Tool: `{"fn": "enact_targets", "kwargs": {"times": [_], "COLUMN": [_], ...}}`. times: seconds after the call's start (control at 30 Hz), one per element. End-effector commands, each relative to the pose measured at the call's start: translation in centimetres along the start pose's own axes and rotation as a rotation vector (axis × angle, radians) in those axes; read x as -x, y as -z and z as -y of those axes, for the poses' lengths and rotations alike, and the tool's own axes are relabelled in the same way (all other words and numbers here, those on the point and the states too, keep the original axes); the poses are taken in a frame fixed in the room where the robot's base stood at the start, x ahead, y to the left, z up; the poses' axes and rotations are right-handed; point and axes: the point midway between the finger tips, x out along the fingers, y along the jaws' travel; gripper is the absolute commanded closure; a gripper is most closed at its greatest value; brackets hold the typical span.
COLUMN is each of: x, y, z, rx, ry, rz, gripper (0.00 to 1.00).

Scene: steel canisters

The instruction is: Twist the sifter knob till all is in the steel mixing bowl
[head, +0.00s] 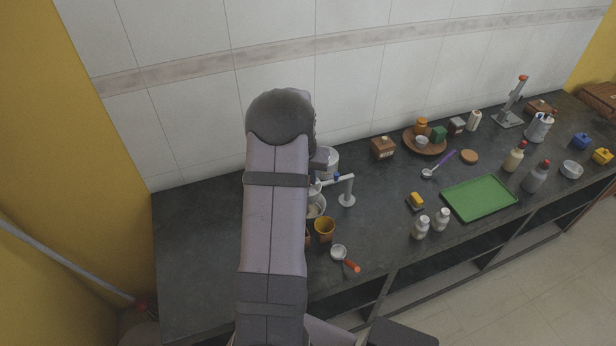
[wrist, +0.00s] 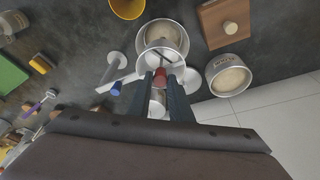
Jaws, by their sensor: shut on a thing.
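In the wrist view, my gripper (wrist: 160,78) has its two dark fingers closed around the red sifter knob (wrist: 160,71). The round steel sifter (wrist: 143,62) is just beyond the fingertips, held by a pale stand arm with a blue knob (wrist: 116,88). The steel mixing bowl (wrist: 184,36) lies below the sifter, with pale material visible inside. In the head view my arm hides the gripper and most of the sifter; only the right part of the bowl (head: 321,211) shows beside the stand (head: 347,199). How much the sifter holds cannot be told.
A steel canister of pale powder (wrist: 228,80) and a wooden box (wrist: 222,22) are near the sifter. A green tray (head: 480,197) and several bottles stand right. The left counter is clear.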

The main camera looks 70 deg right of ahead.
Motion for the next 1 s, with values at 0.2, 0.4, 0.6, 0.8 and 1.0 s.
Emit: {"fn": "enact_targets", "kwargs": {"times": [0.2, 0.4, 0.6, 0.8, 1.0], "x": [0.23, 0.18, 0.14, 0.06, -0.08], "y": [0.30, 0.31, 0.30, 0.27, 0.13], "z": [0.14, 0.24, 0.27, 0.21, 0.26], "rx": [0.118, 0.189, 0.201, 0.282, 0.388], "ry": [0.040, 0.061, 0.065, 0.090, 0.123], "rz": [-0.007, -0.009, -0.009, -0.008, -0.006], "gripper": [0.90, 0.90, 0.90, 0.91, 0.91]}}
